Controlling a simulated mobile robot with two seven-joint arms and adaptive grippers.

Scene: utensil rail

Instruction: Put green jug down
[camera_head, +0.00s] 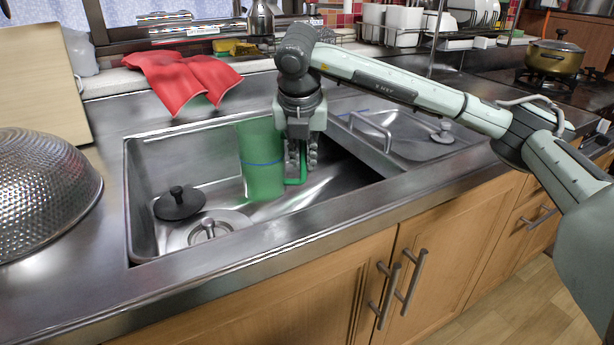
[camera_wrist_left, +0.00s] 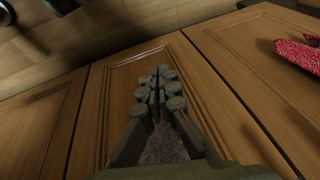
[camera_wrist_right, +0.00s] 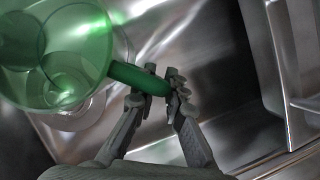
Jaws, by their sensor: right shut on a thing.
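The translucent green jug (camera_head: 262,165) is upright inside the sink basin, with a blue line around its side. Whether its base touches the basin floor cannot be told. My right gripper (camera_head: 302,160) points down at the jug's right side and is shut on its handle. In the right wrist view the jug (camera_wrist_right: 70,50) is at upper left, and its green handle (camera_wrist_right: 138,78) lies between the fingers of my right gripper (camera_wrist_right: 162,85). My left gripper (camera_wrist_left: 158,85) shows only in its own wrist view, empty, with its fingers together, before wooden cabinet doors.
The steel sink (camera_head: 140,215) holds a black-knobbed stopper (camera_head: 180,203) and a drain strainer (camera_head: 209,230) left of the jug. A perforated metal bowl (camera_head: 40,190) stands at left.

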